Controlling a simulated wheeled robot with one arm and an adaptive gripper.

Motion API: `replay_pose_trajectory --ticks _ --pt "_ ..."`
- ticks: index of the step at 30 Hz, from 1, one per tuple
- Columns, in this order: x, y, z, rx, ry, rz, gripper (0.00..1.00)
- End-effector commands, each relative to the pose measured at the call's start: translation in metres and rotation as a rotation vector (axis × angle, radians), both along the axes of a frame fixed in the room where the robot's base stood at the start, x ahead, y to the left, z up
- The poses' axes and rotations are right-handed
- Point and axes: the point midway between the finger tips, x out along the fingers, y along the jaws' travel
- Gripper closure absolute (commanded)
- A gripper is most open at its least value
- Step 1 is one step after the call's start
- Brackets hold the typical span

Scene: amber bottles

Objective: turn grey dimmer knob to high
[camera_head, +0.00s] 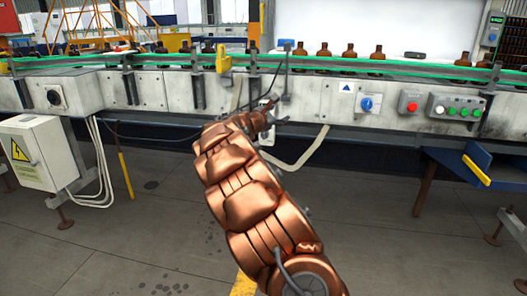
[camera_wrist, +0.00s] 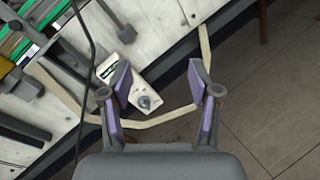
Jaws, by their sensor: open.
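A grey dimmer knob (camera_wrist: 144,102) shows in the wrist view on a pale plate (camera_wrist: 128,82) with a small dark display. Its pointer setting is too small to read. My gripper (camera_wrist: 161,78) is open, with purple pads on both fingers. The knob appears between the fingers, nearer the left one, and nothing is gripped. The distance from fingers to knob is unclear. In the head view my gripper (camera_head: 270,106) is in front of the conveyor's side, and I cannot make out the grey knob there.
A blue rotary switch (camera_head: 366,104), a red button (camera_head: 410,106) and a green-button box (camera_head: 456,108) sit to the right on the conveyor side. Amber bottles (camera_head: 377,53) stand along the conveyor. A dark cable (camera_wrist: 88,40) and beige conduit (camera_wrist: 155,121) run near my gripper.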

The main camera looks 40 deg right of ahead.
Motion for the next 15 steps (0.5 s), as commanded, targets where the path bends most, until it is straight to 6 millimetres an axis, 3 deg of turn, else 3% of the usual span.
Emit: replay_pose_trajectory --ticks 1,6,10,15 --pt "0.016 -0.009 -0.031 -0.031 0.049 0.038 0.38" --pt "0.067 -0.026 -0.093 -0.138 0.216 0.174 0.38" --pt "0.096 -0.031 -0.135 -0.204 0.316 0.265 0.38" --pt "0.119 -0.032 -0.171 -0.263 0.397 0.343 0.38"
